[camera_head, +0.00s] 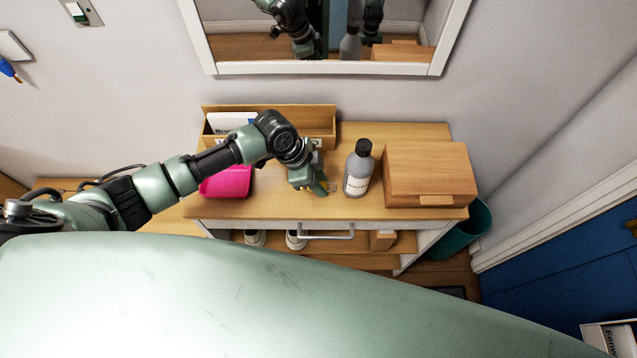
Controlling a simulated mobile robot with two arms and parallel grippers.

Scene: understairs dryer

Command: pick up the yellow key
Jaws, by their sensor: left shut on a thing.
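My left gripper (320,187) reaches down to the top of the wooden console table (280,207), between a pink box and a grey bottle. Its jaws are shut on a small yellow thing at the fingertips, which looks like the yellow key (333,187). Most of the key is hidden by the fingers, and I cannot tell whether it touches the table top. My right gripper is not in view.
The grey bottle (359,170) stands upright just right of the gripper. A wooden box (430,174) is farther right. The pink box (225,183) lies left, before a wooden organiser (320,114). A mirror (325,68) hangs behind. A teal bin (474,222) stands at right.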

